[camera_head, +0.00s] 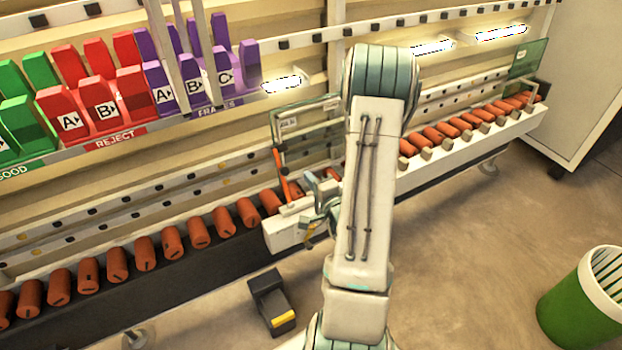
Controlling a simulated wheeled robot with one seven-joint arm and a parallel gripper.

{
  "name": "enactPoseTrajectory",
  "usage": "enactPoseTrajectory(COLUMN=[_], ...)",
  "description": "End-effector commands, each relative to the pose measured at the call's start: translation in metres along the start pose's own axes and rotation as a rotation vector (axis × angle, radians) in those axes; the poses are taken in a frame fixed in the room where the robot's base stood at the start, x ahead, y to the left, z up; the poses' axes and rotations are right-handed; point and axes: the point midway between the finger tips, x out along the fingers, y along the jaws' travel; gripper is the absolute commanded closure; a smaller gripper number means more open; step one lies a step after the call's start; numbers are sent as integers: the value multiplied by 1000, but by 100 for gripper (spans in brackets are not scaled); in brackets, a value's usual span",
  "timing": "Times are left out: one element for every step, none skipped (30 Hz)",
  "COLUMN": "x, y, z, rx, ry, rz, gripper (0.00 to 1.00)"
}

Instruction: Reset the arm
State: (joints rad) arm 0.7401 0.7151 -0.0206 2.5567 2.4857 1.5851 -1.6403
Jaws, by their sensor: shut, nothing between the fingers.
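My arm rises from the bottom centre, with its pale link upright and its teal joint at the top. My gripper (308,203) shows just left of that link, in front of the roller line, partly hidden by the arm. It is shut and empty. It looks close to the end of a white rail block, but I cannot tell whether they touch.
Orange rollers (145,253) run along the bench, left and right of my arm. Green, red (104,100) and purple bins stand at upper left. A black and yellow pedal (271,302) lies on the floor. A green bin (578,305) stands at right, with clear floor between.

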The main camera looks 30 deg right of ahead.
Motion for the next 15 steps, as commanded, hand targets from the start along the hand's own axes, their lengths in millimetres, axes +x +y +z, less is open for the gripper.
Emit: enactPoseTrajectory(x=[0, 0, 0, 0, 0, 0, 0, 0, 0, 0, 0, 2, 3, 5, 7], y=[0, 0, 0, 0, 0, 0, 0, 0, 0, 0, -1, -5, -9, -14, -22], z=[0, 0, 0, 0, 0, 0, 0, 0, 0, 0, 1, 6, 12, 20, 33], rx=[0, 0, 0, 0, 0, 0, 0, 0, 0, 0, 1, 6, 11, 17, 28], ry=[0, 0, 0, 0, 0, 0, 0, 0, 0, 0, -4, -26, -51, -83, -140], rz=[0, 0, 0, 0, 0, 0, 0, 0, 0, 0, -1, -6, -10, -14, -20], gripper=[100, 100, 100, 100, 100, 100, 100, 100, 100, 100, 100, 100, 100, 100, 100])
